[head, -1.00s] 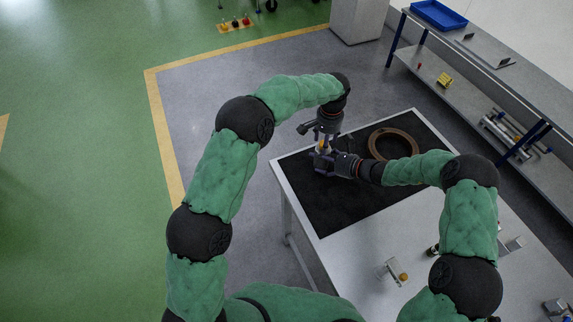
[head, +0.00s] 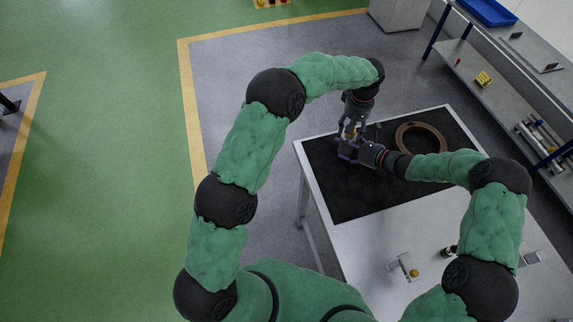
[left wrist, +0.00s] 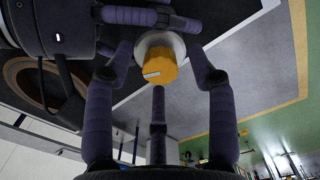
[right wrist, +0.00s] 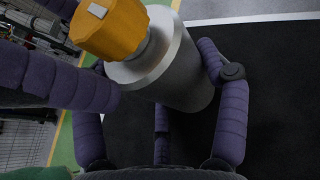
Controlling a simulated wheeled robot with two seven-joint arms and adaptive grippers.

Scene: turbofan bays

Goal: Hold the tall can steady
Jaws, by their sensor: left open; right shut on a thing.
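The tall can (right wrist: 185,75) is a silver-grey cylinder with an orange ridged knob (right wrist: 110,28) on top. My right gripper (head: 350,152) is shut around the can's body from the side, over the black mat. The can looks upright in the head view, though mostly hidden by the fingers; whether its base touches the mat is hidden. My left gripper (head: 351,126) points down from above. In the left wrist view its fingers are open around the orange knob (left wrist: 160,65), with gaps, not clearly touching it.
The black mat (head: 350,200) covers the far part of the table (head: 370,245). A brown ring (head: 440,134) lies beside the grippers. A small fixture with an orange ball (head: 414,272) stands on the bare near part. A shelf bench (head: 505,97) stands at right.

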